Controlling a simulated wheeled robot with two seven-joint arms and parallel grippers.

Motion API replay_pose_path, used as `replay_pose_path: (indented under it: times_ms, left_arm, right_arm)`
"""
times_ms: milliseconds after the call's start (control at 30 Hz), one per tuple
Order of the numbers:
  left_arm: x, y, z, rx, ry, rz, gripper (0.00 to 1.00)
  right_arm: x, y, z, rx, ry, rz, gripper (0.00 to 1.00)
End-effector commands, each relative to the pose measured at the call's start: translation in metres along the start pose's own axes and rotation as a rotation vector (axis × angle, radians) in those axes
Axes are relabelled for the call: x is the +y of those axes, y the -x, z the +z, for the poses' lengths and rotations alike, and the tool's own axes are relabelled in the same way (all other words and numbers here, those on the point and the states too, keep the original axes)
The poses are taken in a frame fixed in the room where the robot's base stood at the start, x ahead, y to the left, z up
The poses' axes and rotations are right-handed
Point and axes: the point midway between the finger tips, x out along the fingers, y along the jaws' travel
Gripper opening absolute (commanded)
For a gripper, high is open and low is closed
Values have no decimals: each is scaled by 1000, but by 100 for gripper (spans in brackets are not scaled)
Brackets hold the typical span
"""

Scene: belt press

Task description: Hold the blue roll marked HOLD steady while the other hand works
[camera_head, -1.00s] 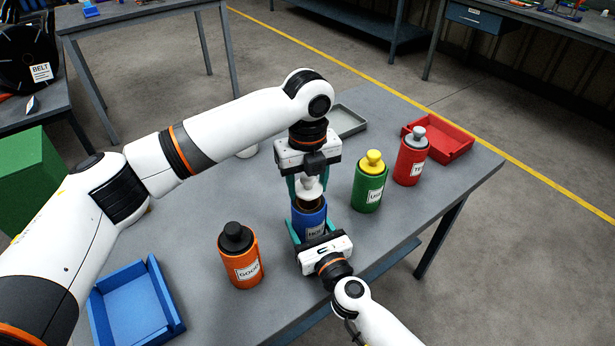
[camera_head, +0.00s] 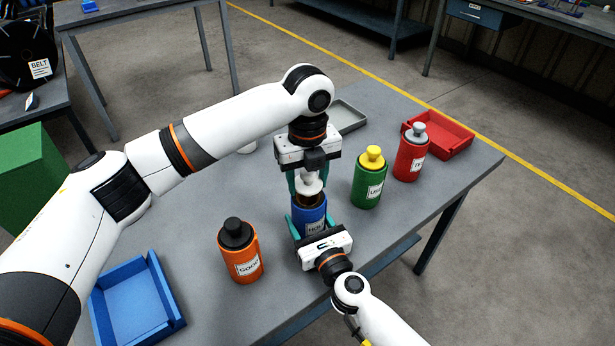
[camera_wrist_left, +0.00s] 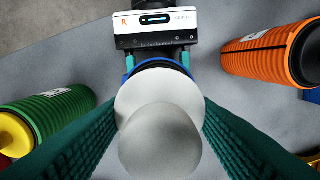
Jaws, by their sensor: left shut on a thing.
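The blue roll marked HOLD (camera_head: 312,227) stands upright on the grey table near its front edge. My right gripper (camera_head: 309,219) has its teal fingers on both sides of the roll and grips it. My left gripper (camera_head: 308,186) points straight down above the roll and is shut on a white knob-topped plug (camera_head: 310,180). I cannot tell whether the plug touches the roll.
An orange roll (camera_head: 240,258) stands to the left. A green roll (camera_head: 368,185) and a red roll (camera_head: 410,160) stand to the right. A blue tray (camera_head: 168,315), a red tray (camera_head: 455,145) and a grey tray (camera_head: 352,122) lie around.

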Motion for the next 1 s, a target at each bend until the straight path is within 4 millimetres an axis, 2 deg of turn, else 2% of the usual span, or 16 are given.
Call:
replay_pose_path:
  times_ms: [567, 1000]
  left_arm:
    - [0, -1, 0, 0, 0, 0, 30]
    - [0, -9, 0, 0, 1, 0, 30]
  right_arm:
    - [0, 0, 1, -2, 0, 0, 26]
    - [0, 0, 1, -2, 0, 0, 26]
